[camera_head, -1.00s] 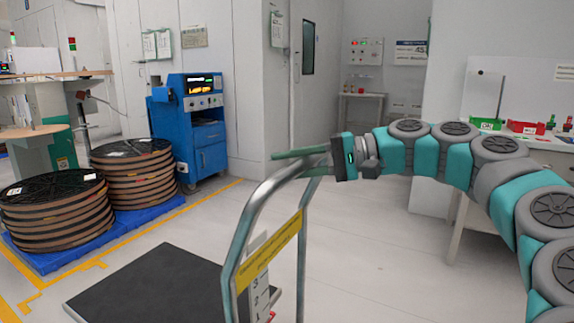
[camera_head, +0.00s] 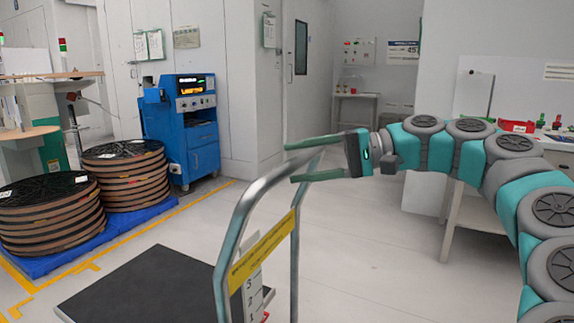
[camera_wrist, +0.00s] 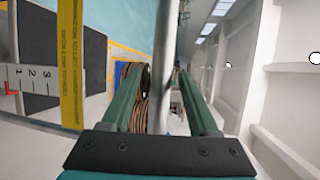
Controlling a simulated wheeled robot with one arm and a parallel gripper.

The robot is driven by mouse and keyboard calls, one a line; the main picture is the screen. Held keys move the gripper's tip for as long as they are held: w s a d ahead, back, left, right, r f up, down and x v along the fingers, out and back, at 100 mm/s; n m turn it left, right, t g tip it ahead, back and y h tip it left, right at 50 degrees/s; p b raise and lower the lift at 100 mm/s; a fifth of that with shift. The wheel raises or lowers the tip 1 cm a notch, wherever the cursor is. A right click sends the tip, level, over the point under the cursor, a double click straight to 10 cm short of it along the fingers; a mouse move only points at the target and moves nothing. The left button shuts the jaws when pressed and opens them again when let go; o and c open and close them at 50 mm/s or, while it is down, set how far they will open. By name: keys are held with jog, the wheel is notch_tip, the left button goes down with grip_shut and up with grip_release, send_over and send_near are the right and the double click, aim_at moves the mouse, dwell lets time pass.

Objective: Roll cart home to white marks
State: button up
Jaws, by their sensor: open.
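The cart has a flat black deck (camera_head: 145,287) and an upright grey tube handle (camera_head: 228,245) with a yellow label strip (camera_head: 262,250) and a number plate (camera_head: 253,293). My gripper (camera_head: 288,162) is open, its two green fingers apart, one above and one below the handle's top bar. In the wrist view the handle tube (camera_wrist: 168,60) runs between the open fingers (camera_wrist: 162,85); whether either finger touches it I cannot tell. The deck (camera_wrist: 50,40) and label also show there at left. White floor marks are not discernible; the cart's lower part is partly cut off.
Stacked brown reels (camera_head: 50,215) stand on a blue pallet (camera_head: 60,258) at left, bordered by yellow floor lines (camera_head: 190,207). A blue machine cabinet (camera_head: 183,130) is behind them. A bench (camera_head: 555,150) stands at right. Floor between is clear.

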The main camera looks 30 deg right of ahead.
jog(key=shift+v, duration=2)
